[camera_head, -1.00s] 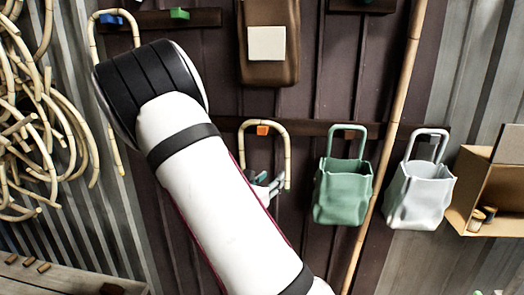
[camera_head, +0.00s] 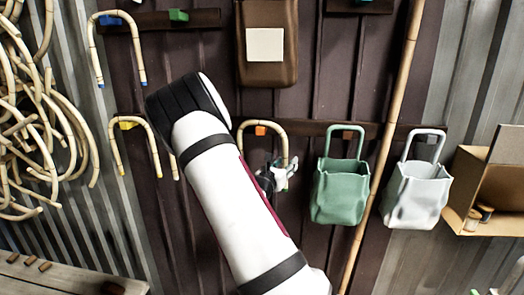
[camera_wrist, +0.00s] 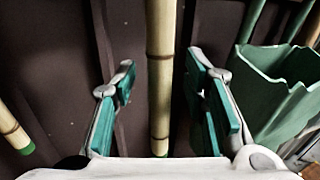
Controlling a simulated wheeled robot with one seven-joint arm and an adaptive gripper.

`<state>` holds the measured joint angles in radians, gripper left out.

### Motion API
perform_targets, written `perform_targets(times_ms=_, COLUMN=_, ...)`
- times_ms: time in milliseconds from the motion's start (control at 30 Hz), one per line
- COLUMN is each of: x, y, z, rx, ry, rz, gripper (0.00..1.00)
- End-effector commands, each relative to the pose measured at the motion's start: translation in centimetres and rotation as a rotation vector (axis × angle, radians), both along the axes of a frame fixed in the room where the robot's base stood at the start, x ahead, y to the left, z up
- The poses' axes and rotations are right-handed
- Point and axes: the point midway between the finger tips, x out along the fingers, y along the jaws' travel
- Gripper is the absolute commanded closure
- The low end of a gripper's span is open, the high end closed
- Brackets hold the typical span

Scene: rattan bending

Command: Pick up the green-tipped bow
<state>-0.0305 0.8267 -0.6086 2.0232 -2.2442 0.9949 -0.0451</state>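A rattan bow (camera_head: 281,135) hangs from an orange peg at mid-height on the wall. Its left leg is mostly behind my arm in the head view. In the wrist view a rattan leg (camera_wrist: 160,70) stands upright between my open fingers, with a gap on each side. Another leg (camera_wrist: 12,128) at the left edge ends in a green tip (camera_wrist: 26,150); it appears to be the same bow's left leg. My gripper (camera_head: 280,176) is at the bow's right leg in the head view; it also shows in the wrist view (camera_wrist: 160,92).
A blue-tipped bow (camera_head: 95,48) and a yellow-tipped bow (camera_head: 113,140) hang at the left. A green bag (camera_head: 341,192) hangs close right of my gripper, then a grey bag (camera_head: 418,195). A bamboo pole (camera_head: 384,150) leans between them. A green peg (camera_head: 178,16) looks empty.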

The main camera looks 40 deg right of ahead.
Motion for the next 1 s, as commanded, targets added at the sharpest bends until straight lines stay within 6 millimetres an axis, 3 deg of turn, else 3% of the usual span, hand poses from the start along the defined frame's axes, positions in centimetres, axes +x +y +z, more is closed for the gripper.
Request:
perform_targets(times_ms=200, x=0.0, y=-0.1, z=0.0, rx=0.0, ry=0.0, rz=0.0, gripper=0.6)
perform_targets(times_ms=400, x=0.0, y=0.0, z=0.0, rx=0.0, ry=0.0, rz=0.0, gripper=1.0)
perform_targets(times_ms=767, x=0.0, y=0.0, z=0.1, rx=-0.001, ry=-0.001, rz=0.0, gripper=1.0)
perform_targets(times_ms=1000, x=0.1, y=0.0, z=1.5, rx=-0.002, ry=-0.004, rz=0.0, gripper=1.0)
